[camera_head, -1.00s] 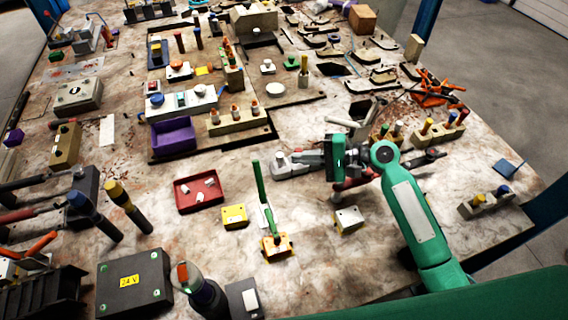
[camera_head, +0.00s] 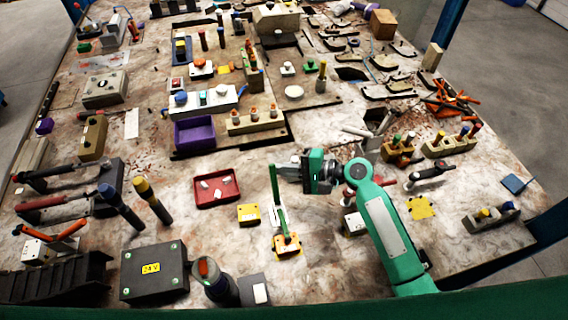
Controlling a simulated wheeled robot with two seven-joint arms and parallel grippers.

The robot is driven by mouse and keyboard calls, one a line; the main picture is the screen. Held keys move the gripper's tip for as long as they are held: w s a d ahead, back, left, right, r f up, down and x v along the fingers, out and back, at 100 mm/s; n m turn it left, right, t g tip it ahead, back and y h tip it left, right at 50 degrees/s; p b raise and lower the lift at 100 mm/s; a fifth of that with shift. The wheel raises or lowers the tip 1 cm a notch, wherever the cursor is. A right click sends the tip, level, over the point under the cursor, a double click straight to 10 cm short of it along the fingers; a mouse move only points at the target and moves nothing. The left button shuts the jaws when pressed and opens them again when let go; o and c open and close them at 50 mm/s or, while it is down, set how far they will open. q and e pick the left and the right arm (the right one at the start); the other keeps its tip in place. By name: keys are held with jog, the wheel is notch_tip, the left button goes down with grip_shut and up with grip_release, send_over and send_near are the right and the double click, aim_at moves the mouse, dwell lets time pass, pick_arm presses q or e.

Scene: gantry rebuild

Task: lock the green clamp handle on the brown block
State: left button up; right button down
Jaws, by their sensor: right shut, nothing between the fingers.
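A clamp with a long green handle (camera_head: 277,196) stands at the front middle of the table, on a small orange-yellow base (camera_head: 288,247). The handle is upright, leaning slightly. I cannot make out a brown block under this clamp. My right gripper (camera_head: 286,170) is shut and empty. It points left, just right of the handle's upper part; I cannot tell whether it touches. My left gripper is not in view.
A yellow block (camera_head: 248,214) and a red tray (camera_head: 217,202) with white pieces lie left of the clamp. A black 24 V box (camera_head: 154,285) and a dark bottle (camera_head: 212,280) stand in front left.

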aim_at(275, 176)
jog(key=s+n+b, duration=0.1)
jog(key=b, duration=0.2)
jog(key=s+n+y+b, duration=0.1)
jog(key=b, duration=0.1)
jog(key=s+r+n+t+y+b, duration=0.1)
jog(key=b, duration=0.2)
jog(key=shift+s+d+n+b, duration=0.25)
jog(key=shift+d+n+b, duration=0.05)
jog(key=shift+d, duration=0.1)
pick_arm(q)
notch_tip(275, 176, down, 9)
pick_arm(e)
jog(key=shift+s+r, duration=0.2)
jog(key=shift+s, duration=0.35)
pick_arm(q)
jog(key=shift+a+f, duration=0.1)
pick_arm(e)
jog(key=shift+d, duration=0.2)
